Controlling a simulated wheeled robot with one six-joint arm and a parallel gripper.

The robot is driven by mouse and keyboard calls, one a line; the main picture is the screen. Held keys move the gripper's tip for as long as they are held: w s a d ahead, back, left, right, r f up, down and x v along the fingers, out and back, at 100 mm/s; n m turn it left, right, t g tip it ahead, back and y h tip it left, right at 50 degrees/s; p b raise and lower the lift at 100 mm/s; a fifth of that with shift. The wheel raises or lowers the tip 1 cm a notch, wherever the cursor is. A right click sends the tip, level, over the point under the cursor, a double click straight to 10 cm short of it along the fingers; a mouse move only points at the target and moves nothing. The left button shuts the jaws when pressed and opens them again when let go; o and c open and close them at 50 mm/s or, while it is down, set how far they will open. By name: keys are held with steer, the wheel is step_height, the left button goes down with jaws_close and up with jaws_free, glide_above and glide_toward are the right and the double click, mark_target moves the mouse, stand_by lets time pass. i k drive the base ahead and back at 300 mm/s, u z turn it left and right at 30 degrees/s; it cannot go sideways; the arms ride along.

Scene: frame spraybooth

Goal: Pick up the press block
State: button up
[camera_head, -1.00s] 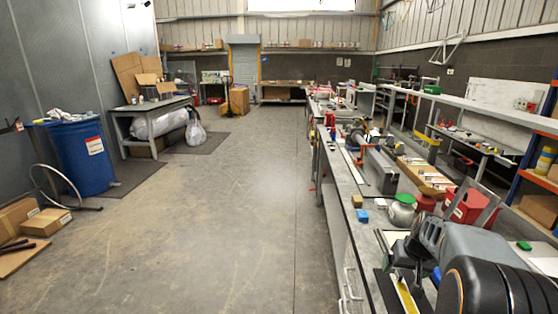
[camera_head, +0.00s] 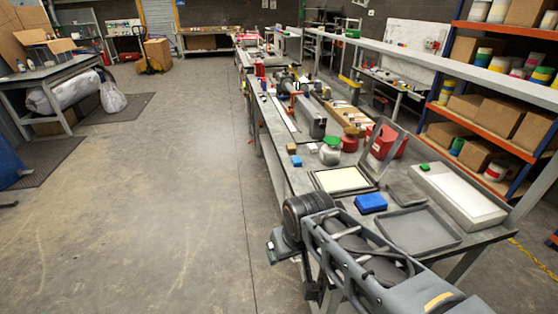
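I cannot tell for certain which thing is the press block. Block-like things on the bench are a small tan block (camera_head: 291,148), a small blue block (camera_head: 296,161) and a larger blue block (camera_head: 370,203) beside a shallow grey tray (camera_head: 418,230). A long dark grey block (camera_head: 310,119) stands farther back. My arm crosses the lower right, in front of the bench's near end. My gripper end (camera_head: 282,249) is at the bottom centre, over the floor side of the bench edge. Its fingers do not show clearly, and I see nothing held.
A framed cream pad (camera_head: 342,179), a red bin (camera_head: 386,141), a green-lidded jar (camera_head: 330,151) and a long white block (camera_head: 459,196) crowd the bench. An orange-and-blue shelf rack (camera_head: 500,90) stands at right. The floor (camera_head: 180,200) left of the bench is clear.

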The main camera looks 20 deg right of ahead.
mark_target(367, 204)
steer(key=z, duration=1.3)
